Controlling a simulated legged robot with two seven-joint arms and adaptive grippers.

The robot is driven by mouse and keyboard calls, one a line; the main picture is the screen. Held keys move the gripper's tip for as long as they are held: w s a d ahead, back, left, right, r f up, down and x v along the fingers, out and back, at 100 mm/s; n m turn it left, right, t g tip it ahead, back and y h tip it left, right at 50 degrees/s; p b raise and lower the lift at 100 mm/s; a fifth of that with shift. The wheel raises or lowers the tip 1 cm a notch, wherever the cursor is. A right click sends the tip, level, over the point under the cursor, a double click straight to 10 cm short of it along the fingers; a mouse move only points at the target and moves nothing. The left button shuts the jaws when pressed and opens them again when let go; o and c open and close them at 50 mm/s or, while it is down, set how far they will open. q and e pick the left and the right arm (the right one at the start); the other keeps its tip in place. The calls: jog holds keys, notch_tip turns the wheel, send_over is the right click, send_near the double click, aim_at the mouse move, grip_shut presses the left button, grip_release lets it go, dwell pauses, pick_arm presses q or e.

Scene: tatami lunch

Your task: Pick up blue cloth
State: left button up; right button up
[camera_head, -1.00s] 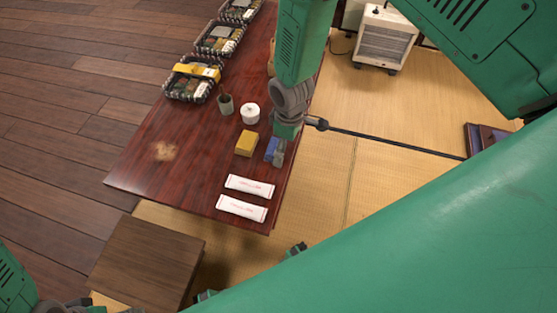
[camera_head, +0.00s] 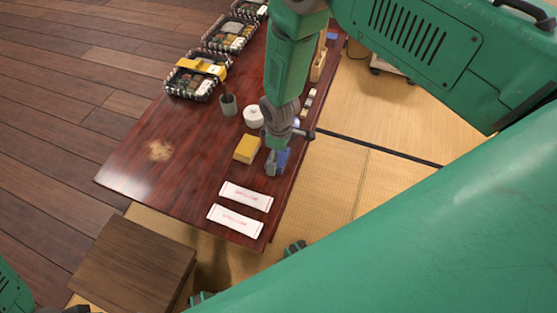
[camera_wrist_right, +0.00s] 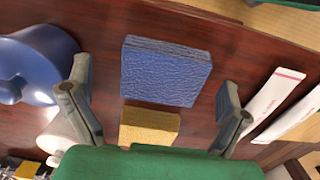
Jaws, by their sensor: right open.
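The blue cloth (camera_head: 284,158) is a folded, textured blue block on the dark red table, near its right edge. It is partly hidden by my right gripper (camera_head: 277,165) in the head view. In the right wrist view, the blue cloth (camera_wrist_right: 165,70) lies flat between the two spread fingers of my right gripper (camera_wrist_right: 155,82). The fingers are open, with a gap on both sides of the cloth. Nothing is held. My left arm shows only as a green piece at the lower left edge; its fingers are not seen.
A yellow block (camera_head: 247,149) lies next to the cloth. A white round item (camera_head: 253,117), a grey cup (camera_head: 228,104) and lunch boxes (camera_head: 195,78) stand farther back. Two white packets (camera_head: 246,197) lie in front. A blue rounded object (camera_wrist_right: 40,65) is close to one finger.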

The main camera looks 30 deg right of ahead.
jog(key=shift+f, duration=0.75)
jog(key=shift+a+r, duration=0.15)
jog(key=shift+a, duration=0.25)
jog(key=shift+c, duration=0.9)
jog(key=c, duration=0.9)
pick_arm(q)
jog(key=shift+a+f, duration=0.25)
jog(key=shift+f, duration=0.1)
jog(key=shift+d, duration=0.1)
pick_arm(e)
jog(key=shift+d, duration=0.2)
jog(key=shift+r, duration=0.2)
pick_arm(q)
notch_tip(320, 180, up, 4)
jog(key=p, duration=0.4)
jog(key=shift+r, duration=0.15)
pick_arm(e)
notch_tip(320, 180, up, 10)
jog(key=shift+a+f, duration=0.1)
jog(key=shift+f, duration=0.1)
